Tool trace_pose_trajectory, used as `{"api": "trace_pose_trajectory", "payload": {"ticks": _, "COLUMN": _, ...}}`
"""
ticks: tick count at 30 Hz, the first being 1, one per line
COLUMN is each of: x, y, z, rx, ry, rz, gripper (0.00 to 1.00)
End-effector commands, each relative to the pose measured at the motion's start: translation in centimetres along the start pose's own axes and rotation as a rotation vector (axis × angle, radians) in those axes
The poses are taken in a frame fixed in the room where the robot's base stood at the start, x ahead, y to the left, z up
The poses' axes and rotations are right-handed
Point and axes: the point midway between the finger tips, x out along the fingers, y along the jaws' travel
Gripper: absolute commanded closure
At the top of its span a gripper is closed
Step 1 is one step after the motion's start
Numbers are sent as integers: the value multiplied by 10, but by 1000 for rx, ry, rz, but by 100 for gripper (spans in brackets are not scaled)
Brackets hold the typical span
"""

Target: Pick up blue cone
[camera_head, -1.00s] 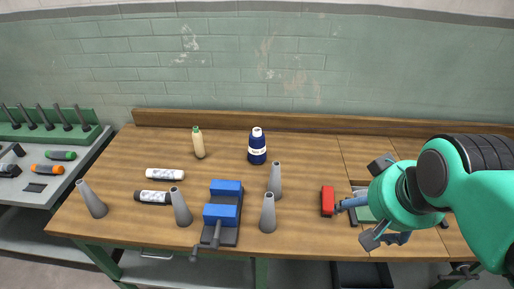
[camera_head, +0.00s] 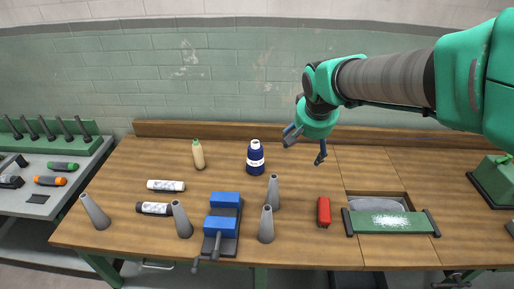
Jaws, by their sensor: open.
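Several slim grey cones stand on the wooden workbench: one at the far left (camera_head: 95,212), one left of the vise (camera_head: 181,220), and two right of it, the nearer (camera_head: 266,225) and the farther (camera_head: 273,193). None of them looks blue. A dark blue bottle (camera_head: 255,157) with a white label and white cap stands upright behind them. My gripper (camera_head: 304,150) is open and empty, fingers spread and pointing down. It is raised in the air, to the right of the blue bottle in the picture, and touches nothing.
A blue and dark grey vise (camera_head: 223,225) sits at the front middle. A red block (camera_head: 323,212), a green-framed piece (camera_head: 390,222), a cream bottle (camera_head: 198,154) and two tubes, white (camera_head: 166,186) and black (camera_head: 154,208), share the bench. A grey tool tray (camera_head: 32,200) stands left.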

Motion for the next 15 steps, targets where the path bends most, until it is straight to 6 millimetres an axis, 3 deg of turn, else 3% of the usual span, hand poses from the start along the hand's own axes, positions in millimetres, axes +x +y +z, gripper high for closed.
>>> {"api": "trace_pose_trajectory", "payload": {"ticks": 6, "x": 45, "y": -38, "z": -40, "rx": -4, "ry": -13, "rz": 0, "gripper": 17}}
{"api": "trace_pose_trajectory", "payload": {"ticks": 15, "x": 115, "y": -95, "z": -79, "rx": -9, "ry": -27, "rz": -1, "gripper": 17}}
